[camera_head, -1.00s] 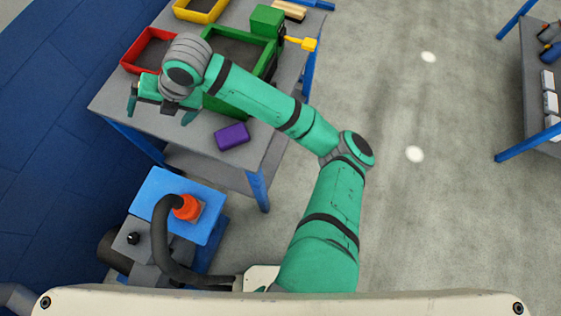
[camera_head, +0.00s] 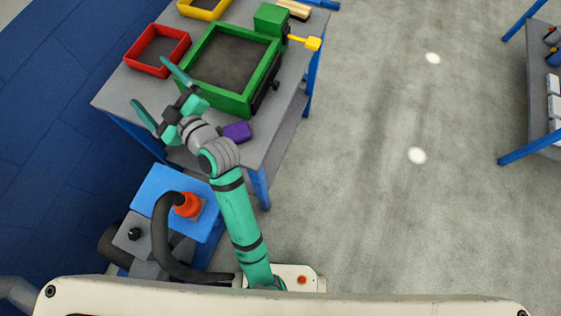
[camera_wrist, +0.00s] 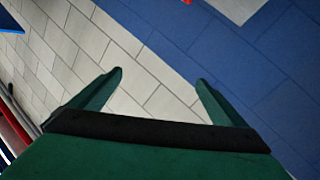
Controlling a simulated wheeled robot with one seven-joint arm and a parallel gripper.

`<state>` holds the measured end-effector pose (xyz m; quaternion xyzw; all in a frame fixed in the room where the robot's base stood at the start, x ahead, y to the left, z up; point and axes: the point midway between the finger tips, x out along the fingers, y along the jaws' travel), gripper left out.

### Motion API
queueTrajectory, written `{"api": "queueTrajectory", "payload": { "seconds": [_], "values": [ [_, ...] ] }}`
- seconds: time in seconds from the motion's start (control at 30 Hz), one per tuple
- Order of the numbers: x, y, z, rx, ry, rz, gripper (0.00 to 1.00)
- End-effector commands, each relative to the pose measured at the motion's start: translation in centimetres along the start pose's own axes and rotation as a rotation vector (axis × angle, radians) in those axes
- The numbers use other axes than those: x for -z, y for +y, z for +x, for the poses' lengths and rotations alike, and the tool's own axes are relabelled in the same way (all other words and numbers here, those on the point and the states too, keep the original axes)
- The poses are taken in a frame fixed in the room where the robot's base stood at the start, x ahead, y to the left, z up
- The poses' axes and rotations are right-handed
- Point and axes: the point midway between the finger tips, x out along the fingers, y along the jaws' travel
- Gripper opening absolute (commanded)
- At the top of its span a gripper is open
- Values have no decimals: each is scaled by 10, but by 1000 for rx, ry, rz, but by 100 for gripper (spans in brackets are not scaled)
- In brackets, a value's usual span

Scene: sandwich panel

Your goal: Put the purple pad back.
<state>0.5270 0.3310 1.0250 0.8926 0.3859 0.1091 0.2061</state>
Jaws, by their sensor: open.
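The purple pad (camera_head: 237,132) lies on the grey table top (camera_head: 118,97) near its front edge, in front of the green frame. My wrist hides part of the pad's left side in the head view. My gripper (camera_head: 152,84) is open and empty, above the table's left part, left of the pad and near the red tray. The pad is not visible in the wrist view.
A green frame (camera_head: 252,103) with a dark bed and yellow handle (camera_head: 305,43) stands on the table. A red tray (camera_head: 158,70) and a yellow tray (camera_head: 203,8) stand to its left. A blue box with an orange cap (camera_head: 187,205) stands in front, below the table.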

Motion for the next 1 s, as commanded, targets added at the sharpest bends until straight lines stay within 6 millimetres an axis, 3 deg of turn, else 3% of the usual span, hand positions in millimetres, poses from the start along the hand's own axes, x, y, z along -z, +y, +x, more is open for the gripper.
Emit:
{"api": "queueTrajectory", "payload": {
  "seconds": [0.27,0.53,0.77,1.0],
  "values": [
    [-73,6,-77,-279,-129,308,96],
    [-132,-10,-178,-514,-254,490,96],
    [-156,-33,-276,-663,-346,555,96],
    [-151,-53,-374,-748,-416,552,96]
  ]
}}
